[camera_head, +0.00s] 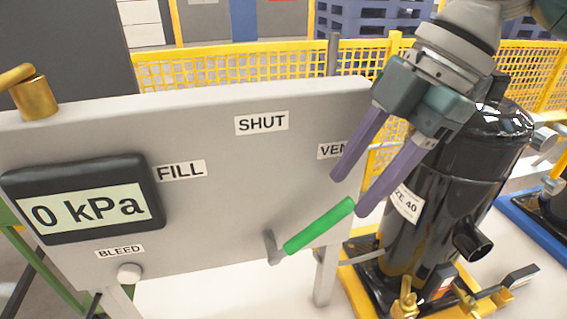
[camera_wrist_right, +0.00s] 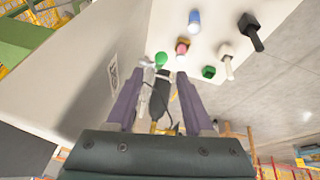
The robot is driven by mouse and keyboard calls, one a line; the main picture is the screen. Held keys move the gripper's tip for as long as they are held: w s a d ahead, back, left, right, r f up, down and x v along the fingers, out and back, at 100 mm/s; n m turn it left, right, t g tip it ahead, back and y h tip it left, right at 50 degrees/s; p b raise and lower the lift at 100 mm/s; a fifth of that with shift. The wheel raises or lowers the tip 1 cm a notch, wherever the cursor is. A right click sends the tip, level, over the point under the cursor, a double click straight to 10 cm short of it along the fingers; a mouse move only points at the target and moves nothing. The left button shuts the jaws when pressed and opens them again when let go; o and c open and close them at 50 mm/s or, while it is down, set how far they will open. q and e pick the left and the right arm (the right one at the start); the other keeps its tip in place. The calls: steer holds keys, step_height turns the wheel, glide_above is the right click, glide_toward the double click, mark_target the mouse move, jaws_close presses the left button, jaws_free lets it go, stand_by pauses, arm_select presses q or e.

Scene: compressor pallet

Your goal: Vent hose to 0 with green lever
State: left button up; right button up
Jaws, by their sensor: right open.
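The green lever (camera_head: 319,226) on the grey panel (camera_head: 225,215) points up and to the right, towards the partly hidden VENT label (camera_head: 331,150). The gauge (camera_head: 84,204) reads 0 kPa. My right gripper (camera_head: 351,194) has its purple fingers spread and empty, with the fingertips close to the lever's free end. In the right wrist view, a round green end (camera_wrist_right: 161,59) shows just beyond the open fingers. I cannot tell whether a finger touches the lever. My left gripper is not in view.
The FILL label (camera_head: 181,171) and SHUT label (camera_head: 262,123) are on the panel. A white knob (camera_head: 130,272) sits under the BLEED label (camera_head: 120,252). A black compressor (camera_head: 437,205) stands close on the right. A yellow mesh fence (camera_head: 240,66) runs behind.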

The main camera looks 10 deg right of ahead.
mark_target(334, 212)
steer(key=x, duration=0.7)
steer(key=shift+a+f, duration=0.15)
steer(key=shift+f, duration=0.1)
jaws_close()
stand_by(1.1)
